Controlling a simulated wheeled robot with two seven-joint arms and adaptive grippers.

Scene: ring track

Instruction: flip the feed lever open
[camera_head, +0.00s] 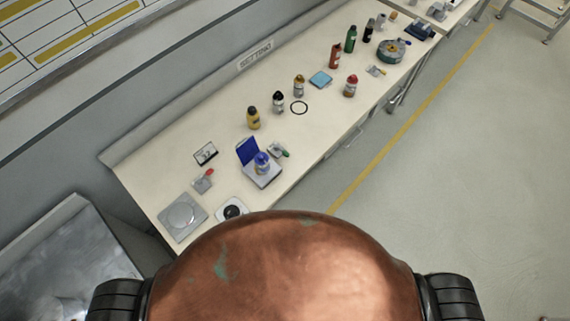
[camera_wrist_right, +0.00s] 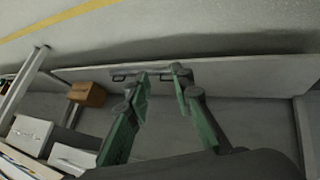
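No feed lever can be made out for certain in either view. On the bench in the head view, a small grey fitting (camera_head: 202,182) with a red end lies near the front left; I cannot tell if it is the lever. My left gripper is in neither view.
A long cream bench (camera_head: 225,137) holds several bottles, a blue-lidded device (camera_head: 262,171) and a square grey plate (camera_head: 182,216). Open floor (camera_head: 480,190) with a yellow line lies right of it.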

